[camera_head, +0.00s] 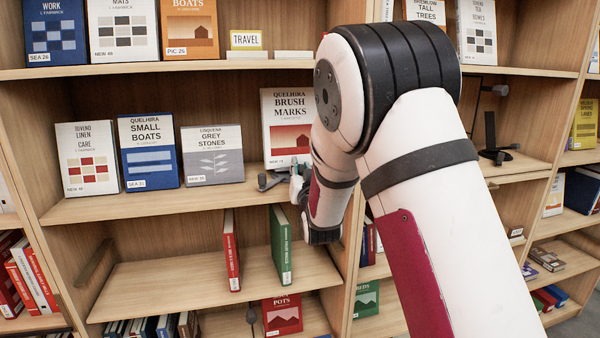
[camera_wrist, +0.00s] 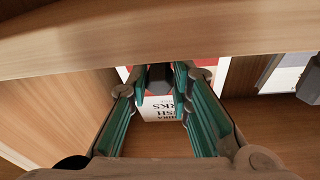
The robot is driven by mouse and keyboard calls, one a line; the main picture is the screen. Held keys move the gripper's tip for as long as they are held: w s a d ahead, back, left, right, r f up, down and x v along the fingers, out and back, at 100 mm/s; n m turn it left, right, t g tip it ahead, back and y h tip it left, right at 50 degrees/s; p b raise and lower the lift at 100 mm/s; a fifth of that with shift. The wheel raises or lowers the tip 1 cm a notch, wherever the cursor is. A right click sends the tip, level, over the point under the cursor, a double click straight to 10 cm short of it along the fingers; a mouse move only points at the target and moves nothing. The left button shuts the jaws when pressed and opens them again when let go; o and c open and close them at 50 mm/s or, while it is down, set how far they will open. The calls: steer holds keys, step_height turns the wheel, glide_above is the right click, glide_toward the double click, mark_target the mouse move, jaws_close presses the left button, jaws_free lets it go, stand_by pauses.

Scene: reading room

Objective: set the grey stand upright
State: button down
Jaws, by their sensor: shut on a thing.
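The grey stand (camera_head: 268,182) shows in the head view as a small dark grey piece low on the middle shelf, in front of the Brush Marks book. My gripper (camera_head: 297,178) is right beside it, mostly hidden behind my own arm. In the wrist view, the teal-lined fingers of my gripper (camera_wrist: 168,82) are shut on a dark grey part of the stand (camera_wrist: 160,77). Most of the stand is hidden, so I cannot tell its full tilt.
The Brush Marks book (camera_head: 287,108) stands behind my gripper, and the Grey Stones book (camera_head: 213,155) is to its left. A shelf edge (camera_wrist: 150,45) crosses the wrist view close to my fingers. A black stand (camera_head: 492,140) is upright in the right bay.

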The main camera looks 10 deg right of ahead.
steer(key=c, duration=1.5)
jaws_free()
steer(key=shift+o, duration=0.2)
steer(key=shift+s, duration=0.15)
steer(key=s+f, duration=0.1)
steer(key=s, duration=1)
steer(key=shift+s+a+f, duration=0.3)
steer(key=shift+a, duration=0.15)
